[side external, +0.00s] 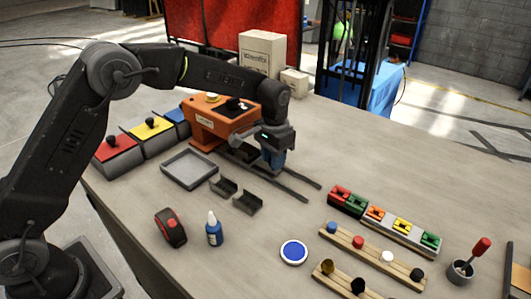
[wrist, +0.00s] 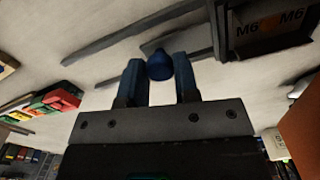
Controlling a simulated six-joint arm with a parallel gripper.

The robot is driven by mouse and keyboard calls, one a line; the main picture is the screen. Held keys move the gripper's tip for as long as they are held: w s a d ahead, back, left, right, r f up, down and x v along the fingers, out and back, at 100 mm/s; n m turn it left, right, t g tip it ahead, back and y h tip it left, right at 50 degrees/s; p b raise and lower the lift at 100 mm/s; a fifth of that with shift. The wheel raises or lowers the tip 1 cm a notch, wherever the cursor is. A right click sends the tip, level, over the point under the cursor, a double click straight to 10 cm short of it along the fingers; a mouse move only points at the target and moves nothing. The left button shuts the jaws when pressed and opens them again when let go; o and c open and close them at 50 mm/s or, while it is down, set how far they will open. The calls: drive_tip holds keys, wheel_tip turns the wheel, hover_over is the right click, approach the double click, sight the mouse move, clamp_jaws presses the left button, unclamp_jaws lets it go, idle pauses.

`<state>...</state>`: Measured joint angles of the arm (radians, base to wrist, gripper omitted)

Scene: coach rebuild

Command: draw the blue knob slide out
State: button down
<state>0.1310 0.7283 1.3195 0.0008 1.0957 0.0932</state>
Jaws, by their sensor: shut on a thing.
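My gripper (side external: 272,158) is low over the table, beside the orange machine (side external: 215,122) and above its dark rails (side external: 288,184). In the wrist view my gripper's blue fingers (wrist: 159,82) stand either side of the blue knob (wrist: 159,66) and are shut on it. The knob is hidden in the side view by the gripper. The slide under the knob is mostly hidden, so I cannot tell how far out it is. The rails run out from the machine to the right and also show in the wrist view (wrist: 130,36).
Red, yellow and blue bins (side external: 117,154) stand at the left, with a grey tray (side external: 189,169) and black brackets (side external: 247,203) nearer. A blue bottle (side external: 214,232) and tape measure (side external: 170,228) stand in front. Coloured blocks (side external: 376,215) lie right of the rails; the table's back right is clear.

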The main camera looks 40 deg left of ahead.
drive_tip(key=d, duration=1.1)
drive_tip(key=shift+d, duration=0.4)
drive_tip(key=c, duration=0.9)
unclamp_jaws()
drive_tip(key=shift+o, duration=0.3)
wheel_tip(320, 180, up, 14)
